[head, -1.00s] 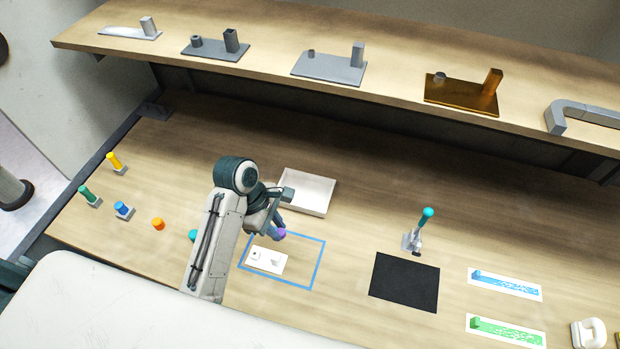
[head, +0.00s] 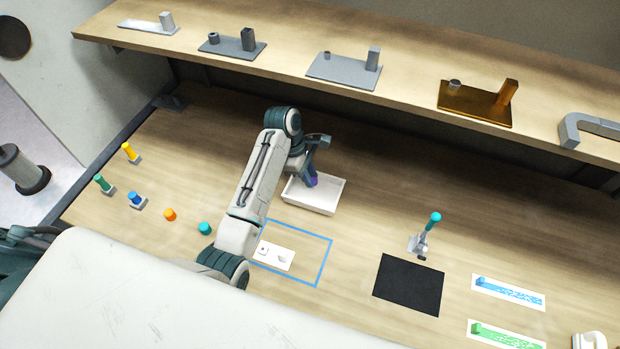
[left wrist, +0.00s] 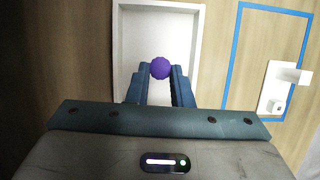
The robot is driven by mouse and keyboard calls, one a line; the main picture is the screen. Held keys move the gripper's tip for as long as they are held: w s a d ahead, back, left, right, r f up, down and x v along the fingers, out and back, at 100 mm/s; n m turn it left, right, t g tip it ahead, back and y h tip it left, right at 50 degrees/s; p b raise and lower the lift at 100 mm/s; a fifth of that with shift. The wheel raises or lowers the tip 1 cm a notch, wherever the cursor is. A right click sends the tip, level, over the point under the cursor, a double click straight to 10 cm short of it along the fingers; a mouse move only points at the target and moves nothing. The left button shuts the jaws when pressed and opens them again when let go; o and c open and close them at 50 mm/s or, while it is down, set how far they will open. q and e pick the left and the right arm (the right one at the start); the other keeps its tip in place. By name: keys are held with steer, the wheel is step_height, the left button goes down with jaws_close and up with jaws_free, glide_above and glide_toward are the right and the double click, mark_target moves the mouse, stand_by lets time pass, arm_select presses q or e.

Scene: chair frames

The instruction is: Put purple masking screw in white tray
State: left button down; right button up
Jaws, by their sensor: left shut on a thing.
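The purple masking screw (head: 313,181) is held between the fingers of my left gripper (head: 311,172), which is shut on it. In the left wrist view the screw (left wrist: 160,68) shows as a purple knob between the two fingertips (left wrist: 160,80). The white tray (head: 325,207) lies on the table, and the screw appears over its left part in the head view. In the left wrist view the tray (left wrist: 128,40) spreads behind the fingers. I cannot tell the exact height of the screw above the tray floor. My right gripper is not in view.
A blue taped rectangle (head: 325,262) with a white plate (head: 274,256) lies in front of the tray. Orange (head: 169,214) and teal (head: 205,228) knobs stand to the left. A black mat (head: 409,285) lies right. A shelf (head: 290,62) with metal parts runs behind.

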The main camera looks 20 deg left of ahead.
arm_select(q)
steer(key=shift+w+f+p, duration=0.15)
steer(key=shift+f+p, duration=0.1)
steer(key=shift+p, duration=0.15)
step_height(320, 180, down, 2)
steer(key=shift+w+f+p, duration=0.1)
steer(key=shift+f+p, duration=0.15)
steer(key=shift+p, duration=0.25)
steer(key=shift+f, duration=0.3)
steer(key=c, duration=1.3)
jaws_free()
steer(key=b+v, duration=0.2)
steer(key=v, duration=0.5)
steer(key=shift+r, duration=0.25)
